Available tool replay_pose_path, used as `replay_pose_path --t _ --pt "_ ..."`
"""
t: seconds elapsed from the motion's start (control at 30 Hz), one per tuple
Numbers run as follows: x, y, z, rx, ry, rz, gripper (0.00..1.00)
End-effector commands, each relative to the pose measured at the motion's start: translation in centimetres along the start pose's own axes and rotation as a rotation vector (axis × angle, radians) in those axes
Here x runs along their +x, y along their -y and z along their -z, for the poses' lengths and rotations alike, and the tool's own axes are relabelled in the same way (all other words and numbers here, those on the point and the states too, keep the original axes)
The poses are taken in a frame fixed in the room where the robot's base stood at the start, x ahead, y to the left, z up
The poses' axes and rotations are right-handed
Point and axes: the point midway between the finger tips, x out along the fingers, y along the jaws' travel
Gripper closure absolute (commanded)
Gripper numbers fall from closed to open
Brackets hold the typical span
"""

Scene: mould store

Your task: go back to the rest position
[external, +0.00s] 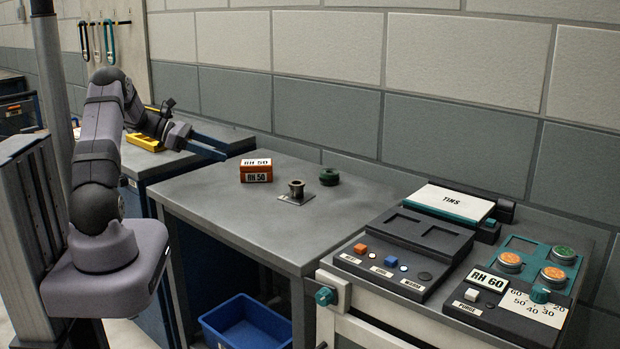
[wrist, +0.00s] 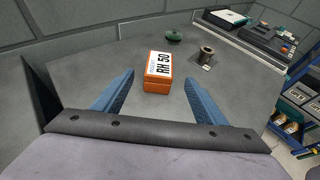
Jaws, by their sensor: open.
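My gripper (wrist: 160,95) is open, with its two blue fingers apart and nothing between them. In the external view my gripper (external: 212,150) is at the back left, above the grey benches and left of the orange box. The orange box (external: 256,171) with a white RH 50 label stands on the grey bench; in the wrist view the box (wrist: 159,74) lies beyond the fingertips, apart from them. My arm reaches up from its base and bends over toward the back bench.
A control panel (external: 430,262) with buttons is at the right. A yellow tray (external: 146,143) sits on the back-left bench. A blue bin (external: 246,325) is below.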

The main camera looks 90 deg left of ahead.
Motion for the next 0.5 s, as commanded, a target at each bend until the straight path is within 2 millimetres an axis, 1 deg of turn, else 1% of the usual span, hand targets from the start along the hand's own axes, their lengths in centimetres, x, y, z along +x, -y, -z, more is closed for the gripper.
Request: replay_pose_path --t 0.07,0.17,0.27,0.37,0.47,0.5 --pt "0.1 0.0 0.0 0.001 -0.001 0.001 0.34" --pt "0.7 0.5 -0.3 0.014 -0.011 0.017 0.34" --pt "2.3 1.9 -0.9 0.051 -0.04 0.059 0.34" --pt "4.8 4.3 -1.8 0.118 -0.089 0.131 0.34" --pt "7.9 8.0 -2.7 0.222 -0.154 0.234 0.34" --pt "9.2 9.8 -3.1 0.274 -0.183 0.283 0.34"
